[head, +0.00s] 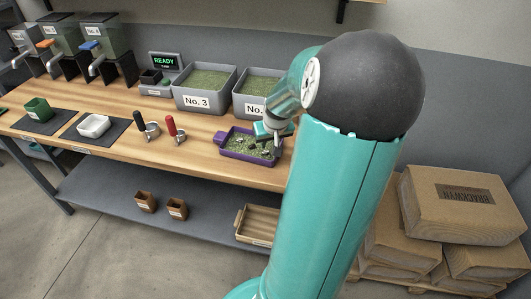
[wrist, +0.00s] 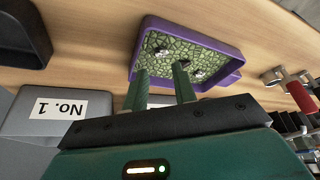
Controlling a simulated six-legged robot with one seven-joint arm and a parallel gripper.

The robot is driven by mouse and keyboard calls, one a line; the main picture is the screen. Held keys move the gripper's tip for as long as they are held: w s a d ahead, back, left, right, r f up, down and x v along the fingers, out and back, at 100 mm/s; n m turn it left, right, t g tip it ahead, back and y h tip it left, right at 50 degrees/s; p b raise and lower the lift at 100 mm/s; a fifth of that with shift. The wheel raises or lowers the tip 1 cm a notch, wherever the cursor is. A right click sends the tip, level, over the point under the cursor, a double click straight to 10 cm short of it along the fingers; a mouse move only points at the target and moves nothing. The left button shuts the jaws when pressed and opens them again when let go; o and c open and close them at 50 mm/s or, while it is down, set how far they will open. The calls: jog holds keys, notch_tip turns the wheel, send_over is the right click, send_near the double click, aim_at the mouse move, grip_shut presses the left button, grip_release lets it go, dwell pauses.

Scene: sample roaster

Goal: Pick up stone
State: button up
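A purple tray (head: 233,155) on the wooden bench holds green beans with a few grey stones among them. The tray also shows in the wrist view (wrist: 240,50), where one stone (wrist: 162,48) lies beyond the fingertips and another stone (wrist: 197,74) lies just right of the right finger. My gripper (wrist: 160,68) is open, its two green fingers apart over the tray's near side, with no stone visible between them. In the head view my gripper (head: 272,133) is above the tray's right part and hides some of it.
Grey bins of green beans stand behind the tray, one labelled No. 3 (head: 197,101). A red-handled tool (head: 171,125) and a black-handled tool (head: 141,120) lie to the left.

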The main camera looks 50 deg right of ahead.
aim_at(266, 152)
jog(key=shift+x, duration=3.4)
grip_shut()
